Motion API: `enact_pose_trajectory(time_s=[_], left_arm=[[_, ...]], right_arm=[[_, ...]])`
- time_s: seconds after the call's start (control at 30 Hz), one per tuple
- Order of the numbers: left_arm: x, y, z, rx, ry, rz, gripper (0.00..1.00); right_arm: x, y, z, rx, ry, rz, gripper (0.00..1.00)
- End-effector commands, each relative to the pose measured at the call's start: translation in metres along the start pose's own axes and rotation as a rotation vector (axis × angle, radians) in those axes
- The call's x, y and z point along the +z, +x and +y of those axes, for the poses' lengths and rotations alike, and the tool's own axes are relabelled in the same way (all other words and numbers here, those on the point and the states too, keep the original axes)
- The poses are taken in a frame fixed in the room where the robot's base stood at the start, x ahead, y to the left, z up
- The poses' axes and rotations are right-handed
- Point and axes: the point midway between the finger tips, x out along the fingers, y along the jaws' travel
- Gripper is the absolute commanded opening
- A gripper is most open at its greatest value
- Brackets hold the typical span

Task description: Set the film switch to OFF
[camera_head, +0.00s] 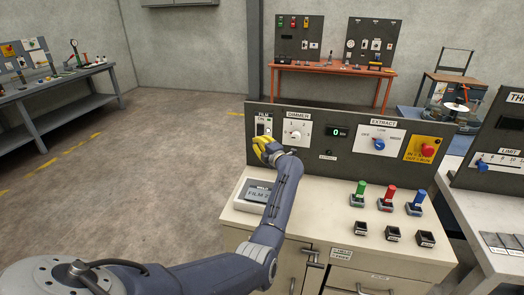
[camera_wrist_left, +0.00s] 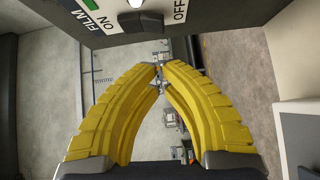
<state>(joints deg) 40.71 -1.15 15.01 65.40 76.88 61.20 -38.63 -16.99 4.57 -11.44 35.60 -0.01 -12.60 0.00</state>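The film switch (camera_head: 261,129) is on a white plate labelled FILM and ON at the left end of the dark upright panel. My left gripper (camera_head: 266,148) has yellow fingers and is just below the switch, close to the panel. In the left wrist view the fingertips of this gripper (camera_wrist_left: 160,68) come together with nothing clearly held between them. I cannot tell whether they touch the panel. My right gripper is not in view.
To the right on the panel are a dimmer dial (camera_head: 296,133), an extract knob (camera_head: 379,143) and a red button (camera_head: 428,150). Green, red and blue levers (camera_head: 389,196) stand on the cabinet top.

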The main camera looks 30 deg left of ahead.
Motion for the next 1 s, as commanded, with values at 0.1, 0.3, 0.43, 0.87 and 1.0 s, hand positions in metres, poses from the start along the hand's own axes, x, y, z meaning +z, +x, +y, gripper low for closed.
enact_pose_trajectory(time_s=[0.1, 0.3, 0.43, 0.87, 1.0], left_arm=[[-0.001, -0.023, -0.001, -0.001, -0.002, 0.001, 0.0], [-0.001, -0.051, -0.001, -0.002, -0.002, 0.002, 0.0], [-0.001, -0.062, 0.0, 0.0, -0.001, 0.002, 0.0], [-0.002, -0.07, 0.0, 0.0, 0.0, 0.004, 0.0], [-0.002, -0.07, -0.001, 0.0, 0.0, 0.004, 0.0]], right_arm=[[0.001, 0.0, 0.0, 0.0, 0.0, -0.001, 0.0], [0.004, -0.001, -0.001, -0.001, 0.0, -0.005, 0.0], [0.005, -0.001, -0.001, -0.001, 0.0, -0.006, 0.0], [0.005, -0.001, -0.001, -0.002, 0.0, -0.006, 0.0], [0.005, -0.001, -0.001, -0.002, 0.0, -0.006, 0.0]])
